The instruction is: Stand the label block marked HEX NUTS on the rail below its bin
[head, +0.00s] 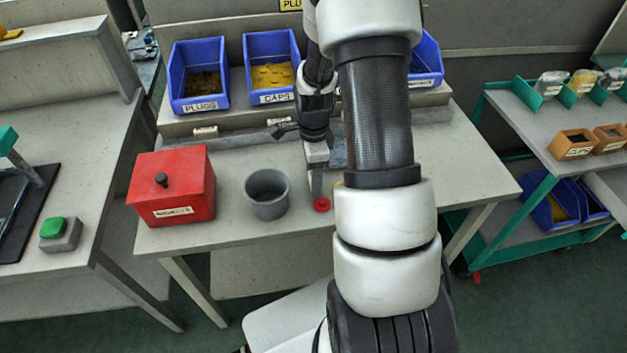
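My gripper (317,178) hangs over the back half of the middle table, partly behind my own arm. I cannot tell whether its fingers are open or shut, or whether they hold anything. No block marked HEX NUTS can be read in the head view. The rail (240,128) runs below the blue bins. A small pale block (205,131) stands on it below the bin marked PLUGS (198,80), and another (282,122) is below the bin marked CAPS (271,68). A right-hand blue bin (427,62) shows partly, its label unreadable. My arm hides the part between.
A red box (172,187) with a black knob and a grey cup (267,194) stand left of my gripper. A small red ring-like thing (321,205) is just below it. A green-framed cart (550,135) with orange bins stands at right.

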